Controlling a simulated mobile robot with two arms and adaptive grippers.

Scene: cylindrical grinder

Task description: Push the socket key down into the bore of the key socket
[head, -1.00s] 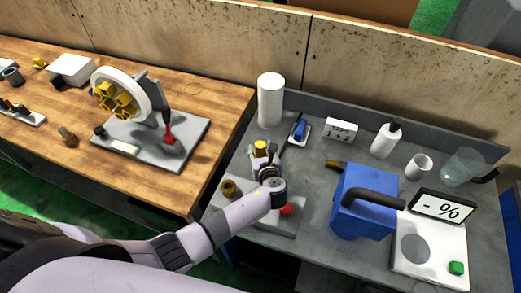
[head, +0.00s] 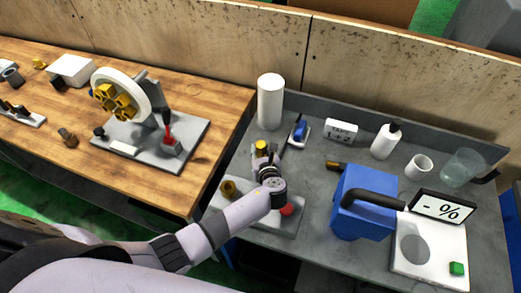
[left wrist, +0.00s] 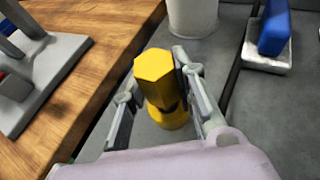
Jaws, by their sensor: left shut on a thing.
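The socket key (head: 261,146) is a yellow piece with a hexagonal head. My left gripper (head: 264,157) is shut on it, over the grey bench. In the left wrist view the key (left wrist: 155,72) stands roughly upright between the two fingers. A round yellow collar (left wrist: 170,118) shows just below it; I cannot tell whether this is part of the key or the key socket, and no bore shows. A brass round piece (head: 228,188) sits on the left part of a grey plate (head: 252,222), partly under my left arm. My right gripper is not in view.
A white cylinder (head: 270,102) stands behind the gripper, with a blue item on a small tray (head: 299,132) beside it. A red knob (head: 287,209) lies close to my wrist. A blue box (head: 362,203) with a black handle stands to the right. A wooden table (head: 205,85) is at left.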

